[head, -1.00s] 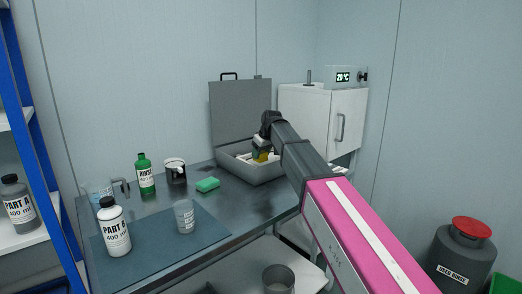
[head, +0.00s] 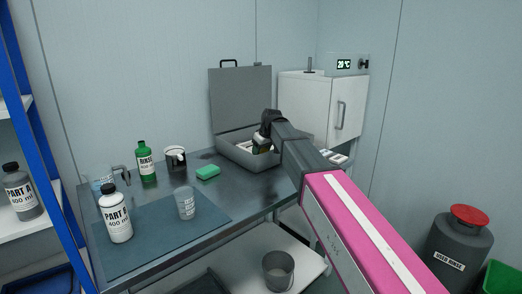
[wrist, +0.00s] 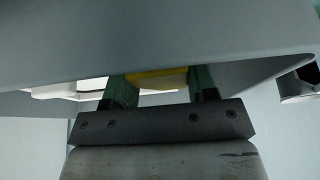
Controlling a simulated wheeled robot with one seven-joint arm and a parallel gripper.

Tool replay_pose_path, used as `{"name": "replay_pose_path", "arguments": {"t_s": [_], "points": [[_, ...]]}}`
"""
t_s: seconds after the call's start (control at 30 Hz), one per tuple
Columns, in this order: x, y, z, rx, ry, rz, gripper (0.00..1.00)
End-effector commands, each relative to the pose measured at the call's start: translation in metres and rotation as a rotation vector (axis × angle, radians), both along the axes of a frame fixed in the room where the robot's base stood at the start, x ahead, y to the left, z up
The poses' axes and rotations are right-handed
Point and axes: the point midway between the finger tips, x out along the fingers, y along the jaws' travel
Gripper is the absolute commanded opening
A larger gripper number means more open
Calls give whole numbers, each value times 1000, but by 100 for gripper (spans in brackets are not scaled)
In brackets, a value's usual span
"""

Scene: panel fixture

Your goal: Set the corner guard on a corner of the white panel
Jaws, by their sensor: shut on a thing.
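My gripper (head: 262,145) is over the open grey case (head: 236,153) on the bench, in the head view. In the wrist view my gripper (wrist: 153,92) is shut on a yellow thing (wrist: 157,75), seen between its two green fingers. Only a strip of it shows, so I cannot tell whether it is the corner guard. White things (wrist: 58,91) lie to the left of the fingers in the wrist view. I cannot make out the white panel or its corners for certain. A broad grey surface (wrist: 150,35) hides much of that view.
A white cabinet (head: 305,105) stands right of the case. The mat's middle (head: 150,225) is clear.

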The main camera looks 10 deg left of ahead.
Motion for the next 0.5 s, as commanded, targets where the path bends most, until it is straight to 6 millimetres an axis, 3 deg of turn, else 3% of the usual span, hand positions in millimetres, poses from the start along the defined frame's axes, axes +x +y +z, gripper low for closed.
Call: {"name": "replay_pose_path", "arguments": {"t_s": [0.17,0.2,0.3,0.5], "points": [[-1,-1,-6,-6,12,0,30],[-1,-1,-6,-6,12,0,55],[-1,-1,-7,-8,13,-1,82],[-1,-3,-8,-11,14,-3,82]]}}
